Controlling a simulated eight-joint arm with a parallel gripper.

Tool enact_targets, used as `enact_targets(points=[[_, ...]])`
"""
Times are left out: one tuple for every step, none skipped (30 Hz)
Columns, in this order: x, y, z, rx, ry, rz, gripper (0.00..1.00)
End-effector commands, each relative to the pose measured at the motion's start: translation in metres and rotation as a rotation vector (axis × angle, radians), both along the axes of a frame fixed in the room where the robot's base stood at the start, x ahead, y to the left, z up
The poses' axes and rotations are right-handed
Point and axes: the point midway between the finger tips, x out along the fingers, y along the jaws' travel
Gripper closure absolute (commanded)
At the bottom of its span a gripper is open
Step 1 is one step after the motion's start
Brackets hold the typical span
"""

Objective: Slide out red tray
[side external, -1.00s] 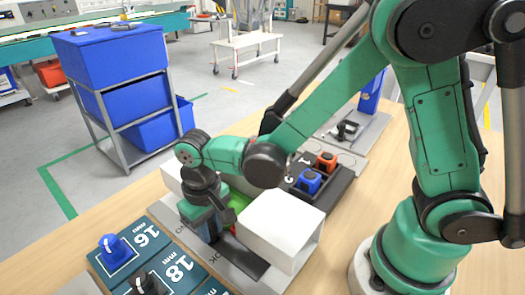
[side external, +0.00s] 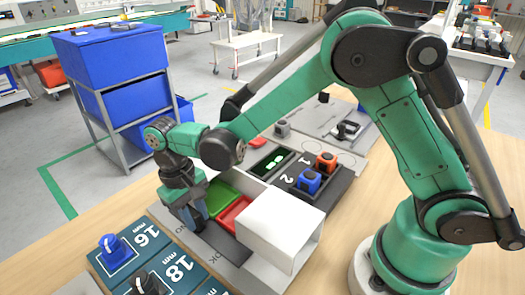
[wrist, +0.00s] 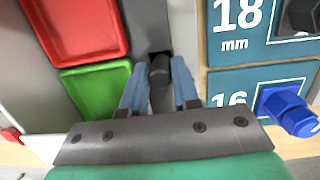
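The red tray (side external: 235,213) lies flat beside the green tray (side external: 219,198), close to an open-ended white housing (side external: 281,228). In the wrist view the red tray (wrist: 80,27) is at upper left and the green tray (wrist: 97,90) is below it. My gripper (side external: 198,225) points down at the outer side of the trays, over a dark strip. In the wrist view my gripper's blue fingers (wrist: 158,78) are apart, with gaps beside a dark cylindrical piece between them. I cannot tell whether that piece is a handle. The fingers do not touch the red tray.
Numbered teal panels with a blue knob (side external: 110,246) and a black knob (side external: 147,284) lie at front left. A dark holder with a blue block (side external: 309,180) and an orange block (side external: 326,162) stands behind the housing. The wooden table at front right is clear.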

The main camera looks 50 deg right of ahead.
Motion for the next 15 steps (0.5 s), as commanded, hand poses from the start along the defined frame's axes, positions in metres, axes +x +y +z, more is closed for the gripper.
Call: enact_targets(points=[[0.035, -0.002, -0.001, 0.025, -0.172, -0.009, 0.46], [0.035, -0.002, -0.001, 0.025, -0.172, -0.009, 0.46], [0.035, -0.002, -0.001, 0.025, -0.172, -0.009, 0.46], [0.035, -0.002, 0.001, 0.025, -0.172, -0.009, 0.46], [0.035, -0.002, 0.003, 0.025, -0.172, -0.009, 0.46], [0.035, -0.002, 0.009, 0.025, -0.172, -0.009, 0.46], [0.034, -0.002, 0.014, 0.025, -0.172, -0.009, 0.46], [0.034, -0.002, 0.02, 0.025, -0.172, -0.009, 0.46], [0.034, -0.002, 0.028, 0.026, -0.173, -0.009, 0.46], [0.034, -0.002, 0.034, 0.026, -0.173, -0.009, 0.46], [0.034, -0.002, 0.04, 0.026, -0.172, -0.009, 0.46], [0.034, -0.002, 0.047, 0.025, -0.172, -0.009, 0.46], [0.034, -0.002, 0.052, 0.026, -0.172, -0.009, 0.46], [0.034, -0.002, 0.056, 0.026, -0.172, -0.009, 0.46], [0.034, -0.002, 0.061, 0.026, -0.172, -0.009, 0.46]])
